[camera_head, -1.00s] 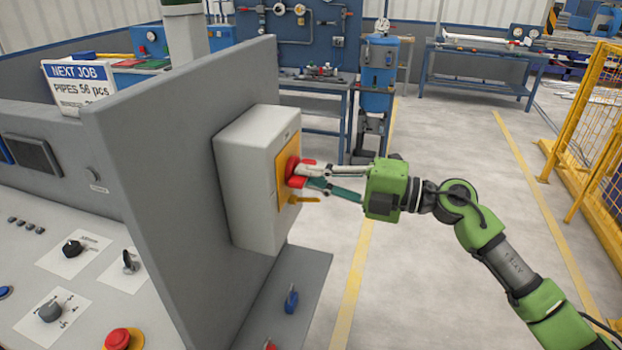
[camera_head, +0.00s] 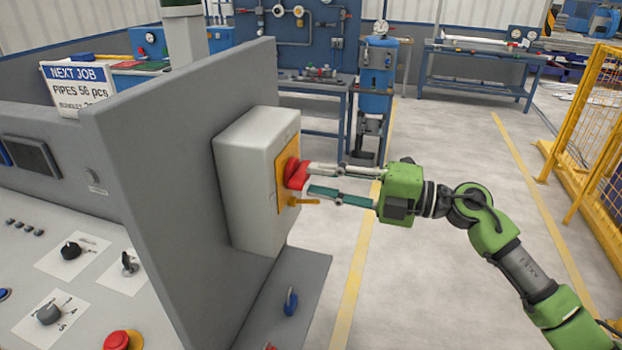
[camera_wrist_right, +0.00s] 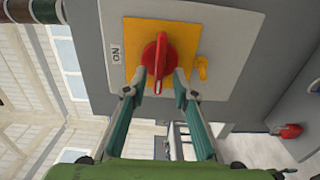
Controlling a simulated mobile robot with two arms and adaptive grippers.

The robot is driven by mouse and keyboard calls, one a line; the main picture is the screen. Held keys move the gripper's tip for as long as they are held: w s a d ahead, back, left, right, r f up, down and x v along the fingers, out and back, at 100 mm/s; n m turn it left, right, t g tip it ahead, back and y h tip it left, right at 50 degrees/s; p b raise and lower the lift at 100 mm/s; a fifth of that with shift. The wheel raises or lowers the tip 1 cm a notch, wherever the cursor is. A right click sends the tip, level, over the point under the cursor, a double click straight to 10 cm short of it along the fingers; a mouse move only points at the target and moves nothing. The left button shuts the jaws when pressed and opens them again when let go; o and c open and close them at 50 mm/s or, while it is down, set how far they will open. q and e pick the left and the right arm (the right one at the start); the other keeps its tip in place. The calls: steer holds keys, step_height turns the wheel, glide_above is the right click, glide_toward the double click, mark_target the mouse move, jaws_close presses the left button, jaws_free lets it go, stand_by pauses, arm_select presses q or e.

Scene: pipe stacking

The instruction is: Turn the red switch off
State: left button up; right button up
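The red switch (camera_head: 297,174) is a rotary handle on a yellow plate on a light grey box (camera_head: 250,180). In the wrist view the red switch handle (camera_wrist_right: 159,62) stands upright in the picture, a white mark at its lower end. My right gripper (camera_head: 309,178) is open in front of the switch. In the wrist view its fingertips (camera_wrist_right: 160,76) are spread on either side of the handle's lower end, with gaps visible. Whether they touch it is unclear. My left gripper is not in view.
The box is mounted on a grey panel (camera_head: 180,150) beside a sloped console (camera_head: 90,290) with knobs and a red button (camera_head: 122,340). A yellow lever (camera_head: 305,201) sticks out just below the switch. A yellow fence (camera_head: 592,150) stands at the right.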

steer(key=v, duration=0.9)
steer(key=shift+d, duration=0.25)
